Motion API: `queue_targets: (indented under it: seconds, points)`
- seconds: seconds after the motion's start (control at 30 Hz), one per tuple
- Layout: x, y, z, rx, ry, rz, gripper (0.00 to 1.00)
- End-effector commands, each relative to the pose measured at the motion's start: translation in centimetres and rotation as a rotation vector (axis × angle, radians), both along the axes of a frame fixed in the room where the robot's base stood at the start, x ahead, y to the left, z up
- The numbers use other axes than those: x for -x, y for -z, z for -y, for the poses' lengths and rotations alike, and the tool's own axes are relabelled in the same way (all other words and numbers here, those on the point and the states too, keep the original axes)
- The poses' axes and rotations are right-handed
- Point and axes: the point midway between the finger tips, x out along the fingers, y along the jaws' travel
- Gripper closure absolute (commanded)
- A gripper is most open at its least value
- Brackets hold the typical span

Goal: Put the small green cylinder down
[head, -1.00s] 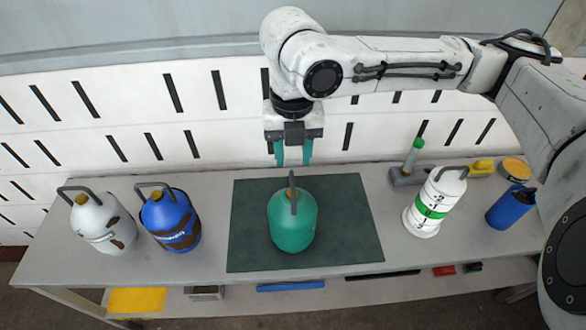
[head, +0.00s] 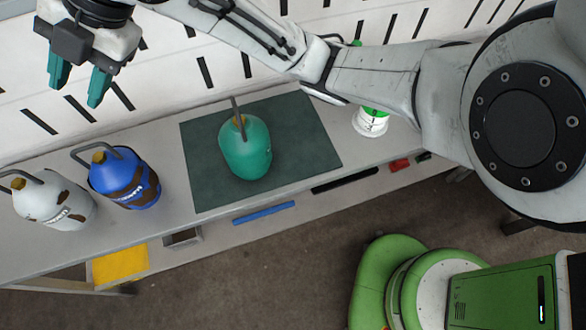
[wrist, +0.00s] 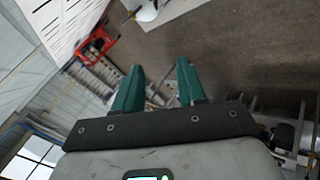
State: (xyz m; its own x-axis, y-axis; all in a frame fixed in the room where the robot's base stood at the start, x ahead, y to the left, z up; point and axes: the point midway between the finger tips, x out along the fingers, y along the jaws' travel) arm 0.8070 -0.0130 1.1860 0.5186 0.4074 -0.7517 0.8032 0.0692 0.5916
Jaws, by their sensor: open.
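The small green cylinder (head: 244,148) stands on the dark green mat (head: 205,178) on the grey table in the head view. It has a grey handle and a yellowish valve on top. My gripper (head: 78,88) is at the upper left, raised well above the table and apart from the cylinder. Its two teal fingers are open with nothing between them. In the wrist view my gripper (wrist: 158,85) also shows spread, empty fingers, with floor and wall beyond. The cylinder is not in the wrist view.
A blue cylinder (head: 124,178) and a white-grey cylinder (head: 55,203) stand on the table's left. A white cylinder with a green band (head: 371,122) is partly hidden behind my arm. A yellow sheet (head: 120,264) and a blue bar (head: 264,213) lie below the tabletop.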

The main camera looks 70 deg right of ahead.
Motion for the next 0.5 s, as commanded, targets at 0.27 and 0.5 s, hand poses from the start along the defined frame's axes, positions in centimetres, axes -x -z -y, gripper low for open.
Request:
queue_targets:
  seconds: [0.27,0.5]
  points:
    - [-1.1,4.6,-2.8,-0.422,0.383,-0.126,0.59]
    - [2.8,15.1,-2.8,-0.61,0.795,-0.388,0.59]
